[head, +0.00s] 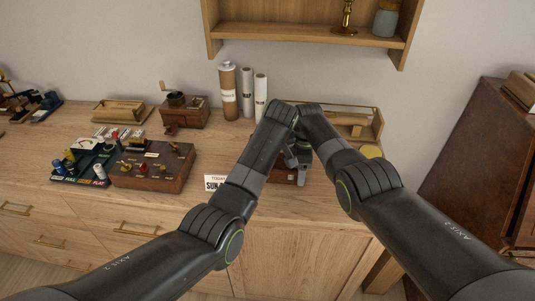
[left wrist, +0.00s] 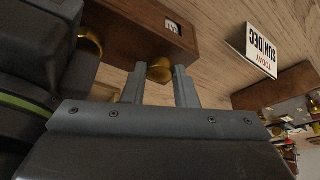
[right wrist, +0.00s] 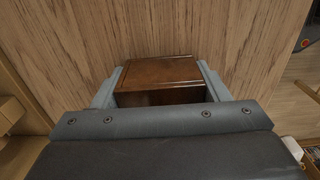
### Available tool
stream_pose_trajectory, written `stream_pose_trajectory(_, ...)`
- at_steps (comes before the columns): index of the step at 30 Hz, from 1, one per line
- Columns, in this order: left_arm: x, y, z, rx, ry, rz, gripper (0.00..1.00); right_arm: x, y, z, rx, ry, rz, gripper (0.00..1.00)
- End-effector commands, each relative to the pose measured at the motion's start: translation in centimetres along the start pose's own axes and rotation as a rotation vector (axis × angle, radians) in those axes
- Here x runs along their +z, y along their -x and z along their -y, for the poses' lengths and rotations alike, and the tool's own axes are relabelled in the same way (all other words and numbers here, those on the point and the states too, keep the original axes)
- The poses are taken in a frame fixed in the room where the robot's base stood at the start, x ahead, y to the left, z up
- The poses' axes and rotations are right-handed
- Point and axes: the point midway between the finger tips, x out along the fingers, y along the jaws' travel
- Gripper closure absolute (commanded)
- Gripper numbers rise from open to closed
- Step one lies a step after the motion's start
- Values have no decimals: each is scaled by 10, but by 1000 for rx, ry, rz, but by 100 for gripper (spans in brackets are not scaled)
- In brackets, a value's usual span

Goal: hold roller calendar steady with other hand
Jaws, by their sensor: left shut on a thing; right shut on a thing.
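The roller calendar is a dark brown wooden box, mostly hidden behind my arms in the head view, with its lower part (head: 285,177) showing. In the left wrist view its brown face (left wrist: 125,25) has a small white window and brass knobs. My left gripper (left wrist: 159,82) is shut on one brass knob (left wrist: 160,69) of the calendar. My right gripper (right wrist: 160,84) is shut on the calendar's wooden body (right wrist: 160,72), with one finger on each side. The box rests on the wooden top. A white card reading TODAY, SUN DEC (head: 215,183) stands beside it and also shows in the left wrist view (left wrist: 258,50).
Left of the card is a wooden box with brass knobs (head: 152,167) and a dark tray of small items (head: 82,165). Behind stand a coffee grinder (head: 184,112) and upright rolls (head: 246,93). A long wooden tray (head: 345,122) is behind right. A shelf (head: 308,34) hangs above.

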Motion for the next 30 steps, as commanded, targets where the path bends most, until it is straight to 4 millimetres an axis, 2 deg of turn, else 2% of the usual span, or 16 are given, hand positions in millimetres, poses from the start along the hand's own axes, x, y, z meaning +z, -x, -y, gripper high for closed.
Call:
stream_pose_trajectory(11, -1, 0, 0, -2, 3, -3, 97, 0, 0, 0, -2, 0, 1, 62)
stream_pose_trajectory(12, -1, 0, 0, -2, 3, -3, 69, 0, 0, 0, -2, 0, 1, 62)
stream_pose_trajectory(16, -1, 0, 0, -1, 3, -2, 52, 0, 0, 0, -2, 0, 1, 62)
stream_pose_trajectory(25, -1, 2, 0, -1, 3, -1, 52, 0, 0, 0, -2, 0, 1, 62)
stream_pose_trajectory(30, -9, 20, 0, 1, 3, -5, 52, 0, 0, 0, -2, 0, 1, 62)
